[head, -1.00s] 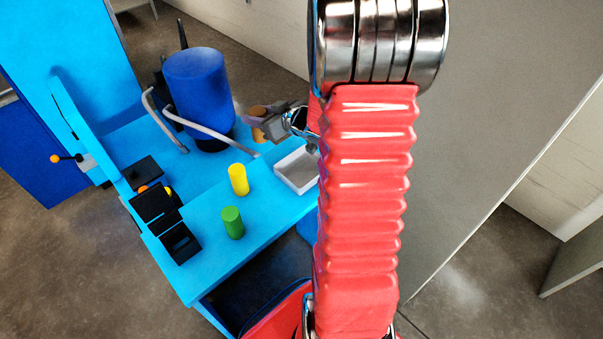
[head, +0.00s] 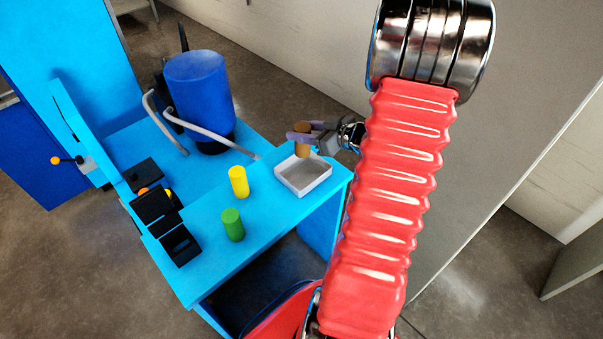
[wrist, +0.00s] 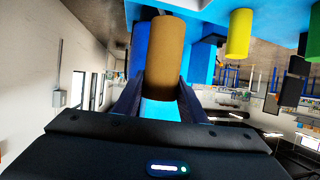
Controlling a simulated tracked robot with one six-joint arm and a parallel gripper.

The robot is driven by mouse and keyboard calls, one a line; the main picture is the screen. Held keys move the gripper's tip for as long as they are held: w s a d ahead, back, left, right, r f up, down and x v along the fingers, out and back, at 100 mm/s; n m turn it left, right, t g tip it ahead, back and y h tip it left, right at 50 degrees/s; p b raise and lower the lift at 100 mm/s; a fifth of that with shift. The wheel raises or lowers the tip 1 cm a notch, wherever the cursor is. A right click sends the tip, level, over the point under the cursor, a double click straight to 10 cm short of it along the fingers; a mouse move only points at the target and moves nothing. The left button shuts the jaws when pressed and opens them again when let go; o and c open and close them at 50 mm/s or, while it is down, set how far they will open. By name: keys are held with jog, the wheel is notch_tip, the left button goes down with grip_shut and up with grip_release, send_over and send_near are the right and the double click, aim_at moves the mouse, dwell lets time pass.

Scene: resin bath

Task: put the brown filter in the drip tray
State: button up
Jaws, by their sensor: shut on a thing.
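The brown filter (head: 302,148) is an upright cylinder held between the fingers of my gripper (head: 306,137). In the wrist view the filter (wrist: 165,55) stands between the two dark fingers (wrist: 160,100), which are shut on it. The drip tray (head: 306,188) is a shallow, light grey, empty-looking tray near the right end of the blue bench. In the head view the filter appears at the tray's far edge, seemingly above it. The exact height over the tray is hard to tell.
A yellow cylinder (head: 238,181) and a green cylinder (head: 232,224) stand left of the tray on the blue bench (head: 245,268). A dark blue drum (head: 199,95) with grey pipes stands behind. Black boxes (head: 165,222) sit at the bench's left.

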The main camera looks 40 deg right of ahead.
aim_at(305, 155)
jog(key=shift+f, duration=2.9)
jog(key=shift+f, duration=2.05)
jog(key=shift+f, duration=0.15)
jog(key=o, duration=1.1)
jog(key=shift+s+d+r, duration=0.15)
jog(key=shift+s+r, duration=0.15)
jog(key=shift+s, duration=0.15)
jog(key=v, duration=1.1)
